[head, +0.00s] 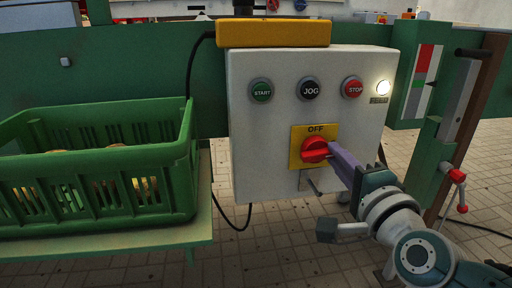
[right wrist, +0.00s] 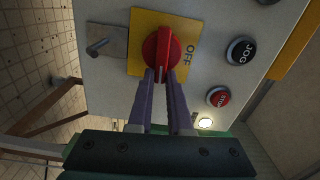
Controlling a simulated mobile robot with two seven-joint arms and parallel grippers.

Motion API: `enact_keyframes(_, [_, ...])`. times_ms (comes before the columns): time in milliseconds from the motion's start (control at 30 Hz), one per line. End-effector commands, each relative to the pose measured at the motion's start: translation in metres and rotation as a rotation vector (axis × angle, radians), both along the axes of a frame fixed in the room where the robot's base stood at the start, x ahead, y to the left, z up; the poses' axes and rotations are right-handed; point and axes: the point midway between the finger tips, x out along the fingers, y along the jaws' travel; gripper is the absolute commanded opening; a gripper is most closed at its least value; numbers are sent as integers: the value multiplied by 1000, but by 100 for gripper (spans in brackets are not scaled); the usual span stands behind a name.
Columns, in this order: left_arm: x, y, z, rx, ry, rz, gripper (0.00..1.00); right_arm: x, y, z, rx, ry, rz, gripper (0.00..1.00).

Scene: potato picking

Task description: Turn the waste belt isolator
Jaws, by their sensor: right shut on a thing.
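The isolator is a red rotary knob (head: 315,149) on a yellow plate (head: 300,134) marked OFF, low on the white control box (head: 250,170). In the right wrist view the red knob (right wrist: 160,50) is straight ahead, its handle between the purple fingers. My right gripper (head: 332,152) comes from the right and is shut on the knob's handle; it also shows in the right wrist view (right wrist: 162,76). In the head view the handle points to the right, partly hidden by the fingers. My left gripper is not in view.
Above the knob are the START (head: 261,90), JOG (head: 309,88) and STOP (head: 352,87) buttons and a lit white lamp (head: 383,87). A green crate (head: 95,160) stands on a bench at left. A red-handled lever (head: 457,176) is at right.

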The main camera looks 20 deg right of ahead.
Motion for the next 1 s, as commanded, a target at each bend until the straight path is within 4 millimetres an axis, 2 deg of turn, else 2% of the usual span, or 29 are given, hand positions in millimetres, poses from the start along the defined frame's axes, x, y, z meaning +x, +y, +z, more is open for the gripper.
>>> enact_keyframes(300, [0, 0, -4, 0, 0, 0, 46, 0, 0, -3, 90, -22, 0, 0])
enact_keyframes(767, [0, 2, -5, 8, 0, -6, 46, 0, 0, -3, 104, -24, 0, 0])
enact_keyframes(800, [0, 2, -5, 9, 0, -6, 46, 0, 0, -3, 104, -24, 0, 20])
enact_keyframes(1000, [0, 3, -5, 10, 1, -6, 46, 0, 0, -3, 102, -24, 0, 42])
